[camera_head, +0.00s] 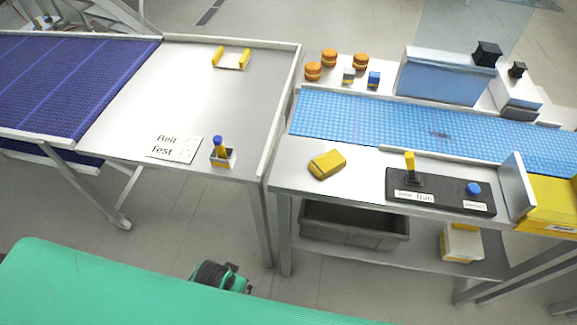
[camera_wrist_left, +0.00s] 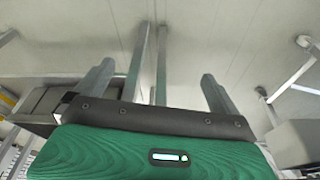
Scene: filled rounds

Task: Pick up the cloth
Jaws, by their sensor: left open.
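A small folded yellow cloth (camera_head: 327,164) lies on the grey metal table (camera_head: 300,185), near its left front part, in the head view. It is not seen in the left wrist view. My left gripper (camera_wrist_left: 156,88) shows in the left wrist view with its two grey fingers wide apart and nothing between them. The cloth is not between the fingers. My right gripper is in neither view.
A black control panel (camera_head: 440,193) with a yellow lever stands right of the cloth, and a blue belt (camera_head: 400,118) runs behind it. Orange rounds (camera_head: 313,71) lie beyond the belt. A grey bin (camera_head: 355,228) sits on the shelf below. The left table (camera_head: 185,95) has clear room.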

